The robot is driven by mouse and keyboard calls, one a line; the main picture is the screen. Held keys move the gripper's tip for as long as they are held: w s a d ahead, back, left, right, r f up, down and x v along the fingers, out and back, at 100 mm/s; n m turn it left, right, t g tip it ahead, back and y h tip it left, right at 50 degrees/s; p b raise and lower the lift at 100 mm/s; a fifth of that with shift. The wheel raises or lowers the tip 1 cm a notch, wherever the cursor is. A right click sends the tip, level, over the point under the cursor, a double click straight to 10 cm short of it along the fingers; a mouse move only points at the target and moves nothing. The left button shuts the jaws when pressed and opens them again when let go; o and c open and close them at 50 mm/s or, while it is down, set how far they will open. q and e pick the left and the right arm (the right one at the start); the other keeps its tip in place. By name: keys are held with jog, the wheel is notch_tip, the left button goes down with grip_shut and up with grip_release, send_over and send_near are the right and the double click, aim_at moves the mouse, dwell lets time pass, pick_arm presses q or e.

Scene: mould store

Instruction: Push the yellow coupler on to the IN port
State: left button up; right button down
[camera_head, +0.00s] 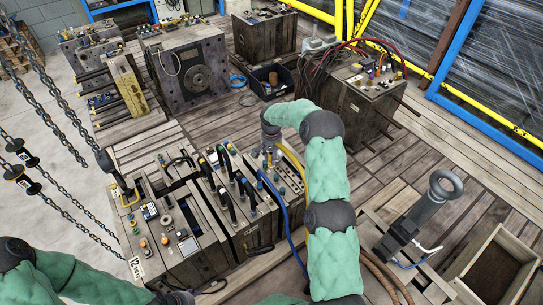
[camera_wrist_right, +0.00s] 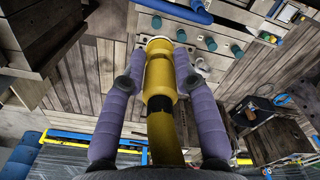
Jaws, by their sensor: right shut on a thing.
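My right gripper (camera_head: 268,146) reaches over the middle mould (camera_head: 248,236) at its far right end. In the right wrist view its two purple padded fingers (camera_wrist_right: 159,72) are shut on the sides of the yellow coupler (camera_wrist_right: 160,75). The coupler points away from the wrist, towards a mould face with a row of teal fittings (camera_wrist_right: 210,43). A pale ring shows at its front end. I cannot tell whether it touches a port, and no IN label is readable. Its yellow hose (camera_head: 292,158) trails beside my right arm. My left arm shows at bottom left; its gripper is out of view.
A blue hose (camera_head: 284,203) hangs close by the gripper; a blue coupler (camera_wrist_right: 188,11) sits on the mould face. Black hose ends crowd the mould top. Chains (camera_head: 45,85) hang at left. A mould with red and black cables (camera_head: 352,105) stands behind right. An open wooden crate (camera_head: 503,236) lies at right.

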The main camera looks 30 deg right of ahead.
jog(key=shift+f+b, duration=10.15)
jog(key=shift+f, duration=4.05)
jog(key=shift+f+b, duration=0.5)
jog(key=shift+f, duration=0.1)
jog(key=shift+f+b, duration=0.15)
jog(key=shift+b, duration=0.3)
jog(key=shift+f+b, duration=1.1)
jog(key=shift+f, duration=0.15)
